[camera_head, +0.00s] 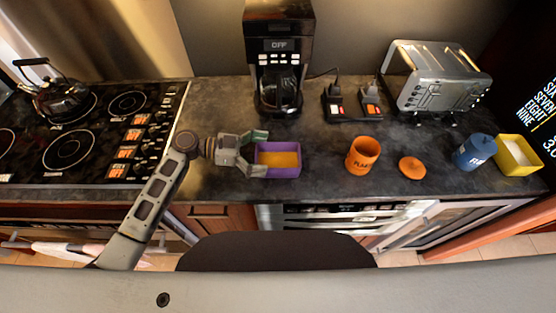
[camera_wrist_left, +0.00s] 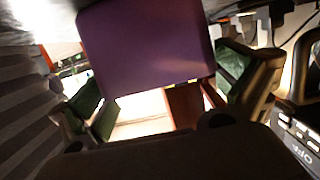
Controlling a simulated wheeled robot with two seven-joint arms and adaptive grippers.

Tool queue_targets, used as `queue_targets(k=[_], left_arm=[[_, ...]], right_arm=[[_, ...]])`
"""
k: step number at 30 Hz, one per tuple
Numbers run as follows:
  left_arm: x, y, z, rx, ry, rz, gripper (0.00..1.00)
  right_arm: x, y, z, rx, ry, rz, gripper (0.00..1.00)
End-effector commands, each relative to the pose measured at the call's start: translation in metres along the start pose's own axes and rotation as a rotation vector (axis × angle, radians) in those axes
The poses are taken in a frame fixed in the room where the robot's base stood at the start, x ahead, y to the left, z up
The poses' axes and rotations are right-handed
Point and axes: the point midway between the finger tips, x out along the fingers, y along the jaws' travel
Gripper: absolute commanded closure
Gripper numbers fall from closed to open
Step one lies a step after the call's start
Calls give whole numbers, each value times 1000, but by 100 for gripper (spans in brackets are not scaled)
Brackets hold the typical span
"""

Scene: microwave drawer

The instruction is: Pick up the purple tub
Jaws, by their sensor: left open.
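The purple tub (camera_head: 278,172) stands on the dark counter in front of the coffee maker, with an orange-yellow inside. My left gripper (camera_head: 256,152) is at the tub's left end, its fingers apart, one near the back left corner and one near the front left corner. In the left wrist view the purple tub (camera_wrist_left: 150,55) fills the upper middle, very close. The fingers of my left gripper (camera_wrist_left: 165,95) show on both sides of it, green pads turned inward. I cannot tell whether the pads touch the tub. My right gripper is in neither view.
The coffee maker (camera_head: 279,60) stands close behind the tub. To the right are an orange canister (camera_head: 363,155), its orange lid (camera_head: 412,167), a blue canister (camera_head: 475,152) and a yellow tub (camera_head: 518,155). A toaster (camera_head: 436,78) is at the back right, and the stove (camera_head: 85,130) at left.

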Motion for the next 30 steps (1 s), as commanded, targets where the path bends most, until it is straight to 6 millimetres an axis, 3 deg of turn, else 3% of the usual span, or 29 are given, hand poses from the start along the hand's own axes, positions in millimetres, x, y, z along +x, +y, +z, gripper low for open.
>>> queue_targets(k=[9,23,30], left_arm=[[23,0,-1,1,0,1,0],[23,0,0,0,0,1,0],[23,0,0,0,-1,1,31]], right_arm=[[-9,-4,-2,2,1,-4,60],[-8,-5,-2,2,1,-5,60],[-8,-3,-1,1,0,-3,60]])
